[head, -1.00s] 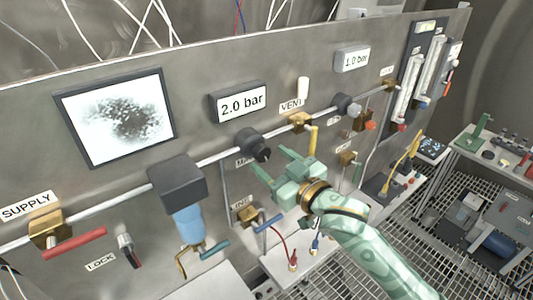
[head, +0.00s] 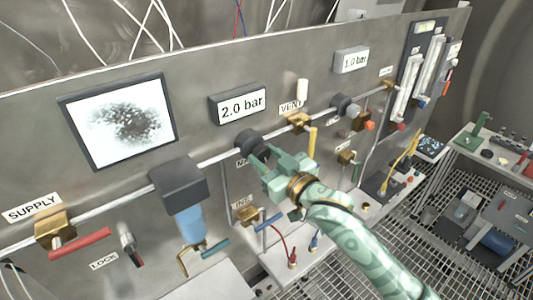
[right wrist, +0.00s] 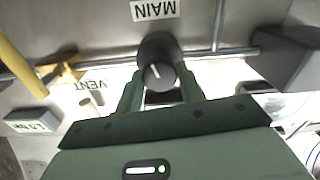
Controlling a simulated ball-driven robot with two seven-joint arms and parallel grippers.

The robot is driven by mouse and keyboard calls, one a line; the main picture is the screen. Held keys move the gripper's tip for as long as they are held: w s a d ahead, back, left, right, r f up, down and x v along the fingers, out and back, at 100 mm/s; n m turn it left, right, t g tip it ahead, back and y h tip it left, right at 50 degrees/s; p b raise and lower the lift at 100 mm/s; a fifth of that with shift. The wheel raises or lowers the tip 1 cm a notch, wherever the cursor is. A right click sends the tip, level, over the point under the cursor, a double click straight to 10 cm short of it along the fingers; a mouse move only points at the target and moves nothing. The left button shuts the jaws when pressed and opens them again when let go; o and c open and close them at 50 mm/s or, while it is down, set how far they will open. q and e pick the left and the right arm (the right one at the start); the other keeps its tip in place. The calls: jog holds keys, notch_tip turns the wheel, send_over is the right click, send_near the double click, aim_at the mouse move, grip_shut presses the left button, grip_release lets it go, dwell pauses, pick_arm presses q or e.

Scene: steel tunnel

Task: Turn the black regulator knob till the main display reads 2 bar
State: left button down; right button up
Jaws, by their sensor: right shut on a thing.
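The black regulator knob (head: 249,140) sits on the pipe below the main display (head: 239,105), which reads 2.0 bar. The knob also shows in the right wrist view (right wrist: 158,70), with a light pointer line on its face, by the MAIN label (right wrist: 155,10). My right gripper (head: 267,160) is at the knob. In the right wrist view, its two green fingers (right wrist: 161,84) lie on either side of the knob and are shut on it. The fingers partly cover the knob in the head view. My left gripper is not in view.
A smaller display (head: 351,60) reads 1.0 bar. A black filter block with a blue bowl (head: 188,222) hangs to the left.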

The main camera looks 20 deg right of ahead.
jog(key=shift+r, duration=0.15)
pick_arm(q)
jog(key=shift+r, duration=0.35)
pick_arm(e)
jog(key=o, duration=1)
pick_arm(q)
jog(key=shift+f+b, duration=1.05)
jog(key=shift+b, duration=0.05)
pick_arm(e)
jog(key=shift+v, duration=8.2)
